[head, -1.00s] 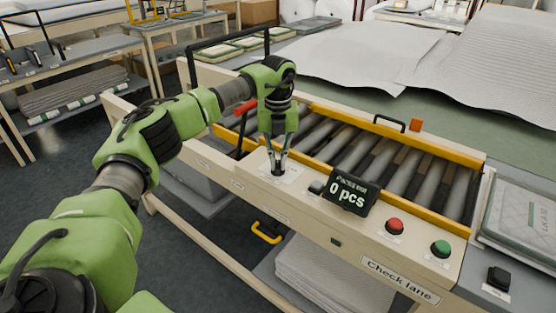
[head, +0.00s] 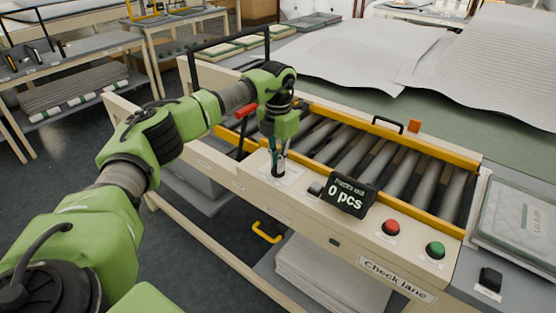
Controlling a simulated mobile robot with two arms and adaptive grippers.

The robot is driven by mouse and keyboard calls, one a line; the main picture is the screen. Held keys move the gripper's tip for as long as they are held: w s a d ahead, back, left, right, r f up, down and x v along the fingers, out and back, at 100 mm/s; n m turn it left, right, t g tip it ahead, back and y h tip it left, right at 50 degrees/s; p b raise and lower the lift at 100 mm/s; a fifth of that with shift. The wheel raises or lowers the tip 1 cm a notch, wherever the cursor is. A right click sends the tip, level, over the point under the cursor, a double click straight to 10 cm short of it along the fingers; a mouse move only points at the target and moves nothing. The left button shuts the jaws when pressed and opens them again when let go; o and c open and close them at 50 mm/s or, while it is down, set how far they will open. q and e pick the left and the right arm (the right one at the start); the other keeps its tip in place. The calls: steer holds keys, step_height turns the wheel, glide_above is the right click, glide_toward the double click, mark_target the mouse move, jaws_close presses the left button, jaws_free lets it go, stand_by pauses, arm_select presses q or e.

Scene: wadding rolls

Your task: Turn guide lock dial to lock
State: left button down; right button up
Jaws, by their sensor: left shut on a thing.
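The guide lock dial (head: 278,172) is a small black knob on the cream front panel of the check lane, left of the counter display. My left gripper (head: 278,163) points down from above and is shut on the dial. The fingers cover much of the dial, and the label around it is too small to read. My right gripper is not in view.
A black display (head: 346,194) reading "0 pcs" stands right of the dial. A red button (head: 391,227) and a green button (head: 436,250) sit further right. Grey rollers (head: 400,170) with yellow guide rails (head: 420,219) lie behind the panel.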

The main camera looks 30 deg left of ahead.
arm_select(q)
steer(key=m, duration=0.3)
steer(key=shift+r+m, duration=0.1)
steer(key=shift+m, duration=1.8)
steer(key=c, duration=2.1)
jaws_free()
steer(key=shift+c, duration=0.2)
step_height(320, 180, up, 12)
